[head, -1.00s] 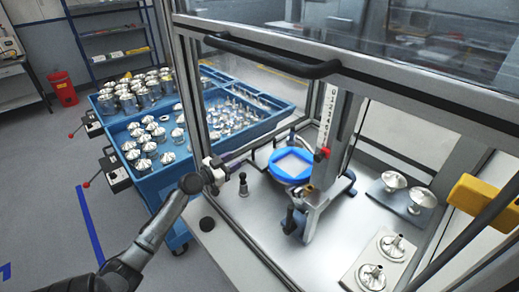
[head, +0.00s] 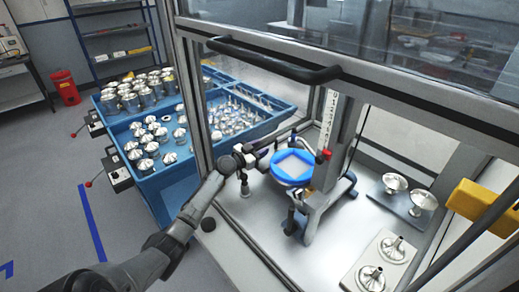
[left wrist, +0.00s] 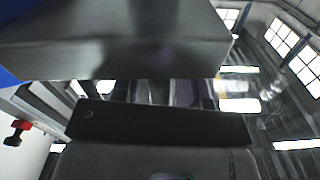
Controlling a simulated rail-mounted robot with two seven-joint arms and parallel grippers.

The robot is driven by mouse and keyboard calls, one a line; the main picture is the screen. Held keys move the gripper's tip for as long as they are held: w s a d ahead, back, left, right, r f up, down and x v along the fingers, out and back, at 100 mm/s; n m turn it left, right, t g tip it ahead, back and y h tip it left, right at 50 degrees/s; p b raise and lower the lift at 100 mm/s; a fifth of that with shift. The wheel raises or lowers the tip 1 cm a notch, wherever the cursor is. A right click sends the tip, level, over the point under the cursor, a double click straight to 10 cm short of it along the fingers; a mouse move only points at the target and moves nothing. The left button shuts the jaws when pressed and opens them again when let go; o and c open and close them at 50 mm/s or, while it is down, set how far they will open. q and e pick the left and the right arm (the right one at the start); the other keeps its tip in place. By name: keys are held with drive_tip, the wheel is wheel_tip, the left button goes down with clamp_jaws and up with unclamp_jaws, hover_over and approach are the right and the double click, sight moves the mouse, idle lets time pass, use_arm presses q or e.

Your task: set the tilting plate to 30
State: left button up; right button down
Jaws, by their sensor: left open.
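The tilting plate (head: 292,166) is a round blue ring with a pale square middle, on a stand inside the framed enclosure. A white upright scale (head: 329,108) with dark marks rises behind it; I cannot read its setting. A red knob (head: 323,156) sits by the scale, and a red knob also shows in the left wrist view (left wrist: 16,133). My left gripper (head: 270,149) is open, just left of the plate's rim; whether it touches is unclear. In the left wrist view a large grey surface (left wrist: 120,40) fills the top, close to the camera. My right gripper is out of view.
The enclosure's metal frame and black handle (head: 272,60) stand in front. A blue cart (head: 160,180) with several metal parts is at left. Two plates with metal parts lie at right (head: 408,205), (head: 380,262). A yellow block (head: 482,203) is at the right edge.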

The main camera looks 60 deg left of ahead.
use_arm(q)
clamp_jaws()
idle(0.4)
